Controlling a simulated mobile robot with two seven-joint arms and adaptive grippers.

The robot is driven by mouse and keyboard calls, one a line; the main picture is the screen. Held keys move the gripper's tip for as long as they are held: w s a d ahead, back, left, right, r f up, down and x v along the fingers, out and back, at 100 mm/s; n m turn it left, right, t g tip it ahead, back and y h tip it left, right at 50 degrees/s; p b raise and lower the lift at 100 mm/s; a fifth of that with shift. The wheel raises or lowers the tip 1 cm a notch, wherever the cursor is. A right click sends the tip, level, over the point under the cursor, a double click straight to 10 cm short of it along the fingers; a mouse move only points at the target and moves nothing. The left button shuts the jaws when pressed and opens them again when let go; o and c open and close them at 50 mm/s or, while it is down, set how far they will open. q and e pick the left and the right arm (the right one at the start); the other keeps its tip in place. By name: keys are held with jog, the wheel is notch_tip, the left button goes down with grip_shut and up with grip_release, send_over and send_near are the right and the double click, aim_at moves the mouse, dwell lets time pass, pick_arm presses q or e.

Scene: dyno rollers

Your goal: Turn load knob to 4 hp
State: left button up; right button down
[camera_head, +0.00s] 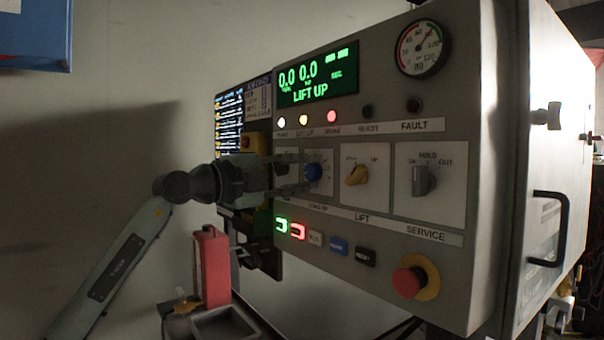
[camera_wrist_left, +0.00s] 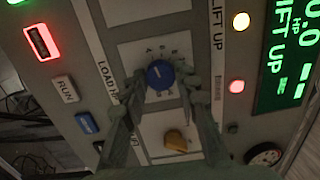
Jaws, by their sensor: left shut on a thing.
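The blue load knob (camera_head: 313,172) sits on a white plate of the grey control panel, above the label "LOAD HP". It also shows in the left wrist view (camera_wrist_left: 160,74), with small marks around it that are too small to read. My left gripper (camera_head: 306,174) comes in from the left and is shut on the knob, with one finger on each side of it in the left wrist view (camera_wrist_left: 163,84). The green display (camera_head: 317,76) reads "0.0", "0.0" and "LIFT UP". My right gripper is not in view.
A yellow lift knob (camera_head: 356,175) and a grey service knob (camera_head: 424,180) are to the right. Lit buttons (camera_head: 289,228) and a red emergency stop (camera_head: 408,282) are below. A red box (camera_head: 212,268) stands beneath my left arm. A black door handle (camera_head: 549,228) sticks out at right.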

pick_arm(q)
jog(key=shift+f+n, duration=0.1)
jog(key=shift+n, duration=0.2)
dwell(0.4)
jog(key=o, duration=1.2)
jog(key=shift+c, duration=0.2)
jog(key=shift+s, duration=0.1)
jog(key=v, duration=1.2)
